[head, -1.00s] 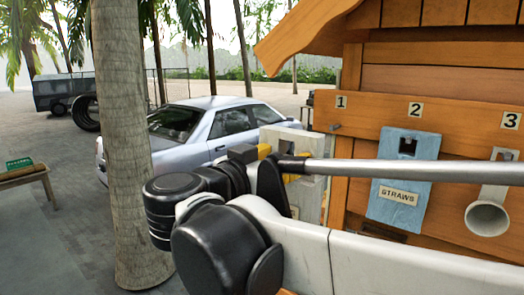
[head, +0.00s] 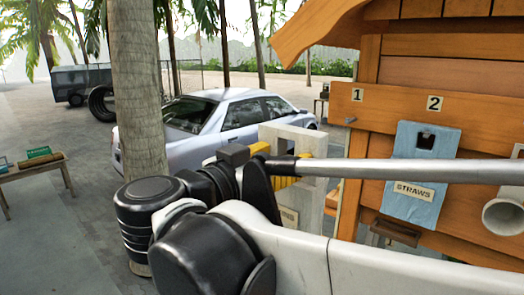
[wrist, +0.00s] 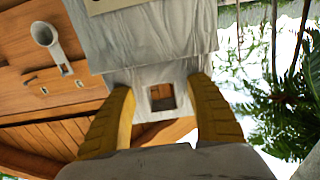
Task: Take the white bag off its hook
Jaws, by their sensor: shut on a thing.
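The white bag (head: 308,142) is a flat, pale grey-white bag with a square hole near its top and a label low down, partly hidden behind my arm. My gripper (head: 278,165) has its yellow fingers closed on the bag. In the wrist view the bag (wrist: 145,40) sits between the two yellow fingers (wrist: 160,102), gripped near its square hole. The hook under number 1 (head: 350,120) is bare, and the bag is apart from it, to its left.
A blue bag marked STRAWS (head: 422,165) hangs under number 2. A grey scoop-like funnel (head: 503,212) hangs at the right edge. The orange wooden stall (head: 440,72) fills the right side. A palm trunk (head: 140,90) stands left of my arm, with a parked car (head: 215,128) behind.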

